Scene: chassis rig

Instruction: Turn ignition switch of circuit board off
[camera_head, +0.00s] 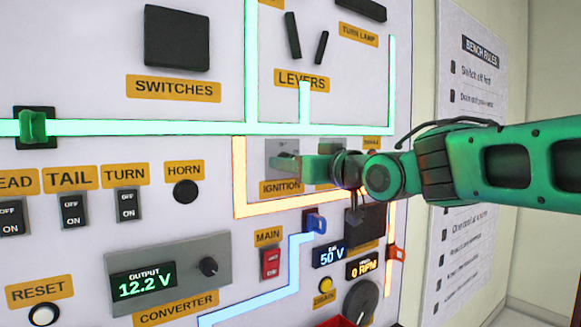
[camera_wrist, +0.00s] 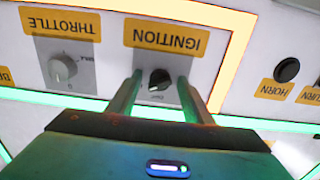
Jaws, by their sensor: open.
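The ignition switch (camera_wrist: 159,79) is a dark round knob on a grey plate. In the wrist view, which shows the board upside down, it lies between my two fingertips. My gripper (camera_wrist: 161,78) is open, with one finger on each side of the knob and a gap to it. In the head view my gripper (camera_head: 302,165) reaches in from the right at the ignition plate (camera_head: 275,147). Its green fingers hide most of the knob there. The IGNITION label (camera_head: 281,187) shows just below. The circuit board (camera_head: 85,85) is a white upright panel. I cannot tell whether the knob points to on or off.
The throttle knob (camera_wrist: 62,67) sits beside the ignition plate. The horn button (camera_head: 186,191) is on its other side. Below are the red main switch (camera_head: 270,263) and a blue lever (camera_head: 315,222). Glowing strips (camera_head: 150,127) cross the board. The output display (camera_head: 143,281) reads 12.2 V.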

